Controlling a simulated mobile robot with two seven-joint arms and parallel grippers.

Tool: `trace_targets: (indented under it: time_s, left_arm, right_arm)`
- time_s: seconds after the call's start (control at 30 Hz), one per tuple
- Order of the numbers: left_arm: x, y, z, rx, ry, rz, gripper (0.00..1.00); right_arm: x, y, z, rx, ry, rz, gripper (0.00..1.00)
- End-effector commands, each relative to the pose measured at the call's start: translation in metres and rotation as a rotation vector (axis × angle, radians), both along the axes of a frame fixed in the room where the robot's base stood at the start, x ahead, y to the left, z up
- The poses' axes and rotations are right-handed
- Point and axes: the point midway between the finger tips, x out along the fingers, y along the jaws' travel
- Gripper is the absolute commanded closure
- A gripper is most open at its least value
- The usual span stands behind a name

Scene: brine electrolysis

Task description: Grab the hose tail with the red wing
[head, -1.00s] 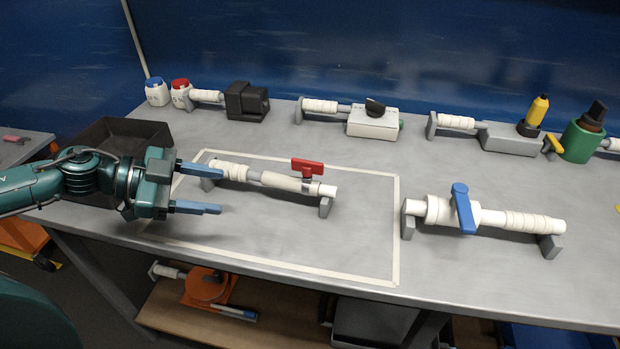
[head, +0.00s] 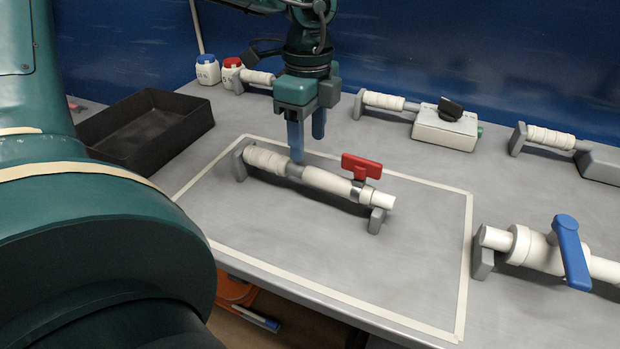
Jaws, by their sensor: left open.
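The hose tail with the red wing (head: 330,183) is a white pipe piece with a ribbed wrapped left end. It lies on two grey supports inside a taped rectangle on the bench. Its red wing handle (head: 361,166) stands up near the right end. My left gripper (head: 307,143) points down from above, with its two blue fingers apart. The near finger reaches down at or just behind the pipe's middle, left of the red wing; the other finger is farther back and right. I cannot tell if it touches. My right gripper is not in view.
A black open tray (head: 187,128) stands left of the taped area. A pipe with a blue handle (head: 571,252) lies on the right. A grey box with a black knob (head: 445,131) and two small bottles (head: 208,70) stand at the back. The bench inside the tape is otherwise clear.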

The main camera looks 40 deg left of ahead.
Motion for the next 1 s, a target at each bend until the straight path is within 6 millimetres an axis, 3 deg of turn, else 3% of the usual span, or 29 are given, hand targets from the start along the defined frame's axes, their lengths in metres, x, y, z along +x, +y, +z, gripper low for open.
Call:
trace_targets:
  time_s: [0.1, 0.3, 0.6, 0.9, 1.0]
  left_arm:
    - [-0.001, 0.000, -0.019, -0.002, 0.003, 0.000, 0.46]
    - [-0.001, 0.000, -0.031, -0.002, 0.001, 0.000, 0.46]
    - [-0.007, -0.002, -0.073, -0.005, 0.002, 0.000, 0.46]
    - [-0.007, -0.002, -0.077, -0.004, -0.001, 0.000, 0.46]
    - [-0.007, -0.002, -0.077, -0.003, -0.001, 0.000, 0.53]
  right_arm:
    - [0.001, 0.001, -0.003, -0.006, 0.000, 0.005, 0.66]
    - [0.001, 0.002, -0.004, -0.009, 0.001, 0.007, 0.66]
    - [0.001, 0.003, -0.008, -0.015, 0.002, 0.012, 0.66]
    - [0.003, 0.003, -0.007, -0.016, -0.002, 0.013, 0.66]
    - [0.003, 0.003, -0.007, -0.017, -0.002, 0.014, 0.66]
